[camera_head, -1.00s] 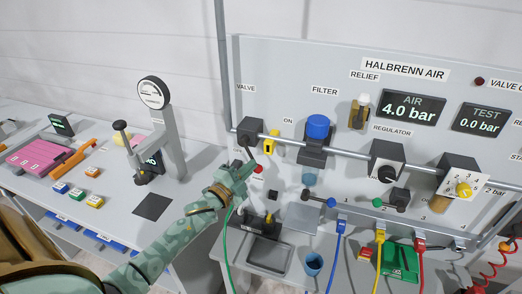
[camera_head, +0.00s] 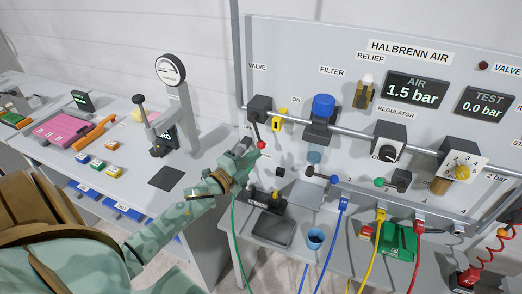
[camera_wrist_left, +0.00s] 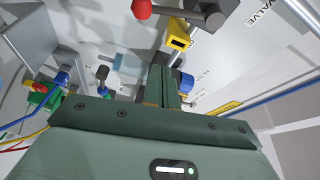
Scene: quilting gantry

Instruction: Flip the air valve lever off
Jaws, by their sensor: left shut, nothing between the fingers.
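The air valve (camera_head: 259,106) is a dark block on the pipe, under the VALVE label. Its lever hangs down from the block to a red knob (camera_head: 261,145), away from the ON label (camera_head: 296,100). My left gripper (camera_head: 249,152) is shut and empty, its tips close beside the knob; I cannot tell whether they touch. In the left wrist view the closed fingers (camera_wrist_left: 163,84) point towards the panel, and the red knob (camera_wrist_left: 141,9) shows apart from them at the top edge. The AIR display (camera_head: 416,93) reads 1.5 bar. My right gripper is out of view.
A yellow piece (camera_head: 281,117) hangs right of the valve. The blue-topped filter (camera_head: 323,106) and regulator (camera_head: 389,142) sit further along the pipe (camera_head: 350,131). Below are a dark tray (camera_head: 272,230), a blue cup (camera_head: 315,238) and coloured hoses. A press with a round gauge (camera_head: 170,69) stands left.

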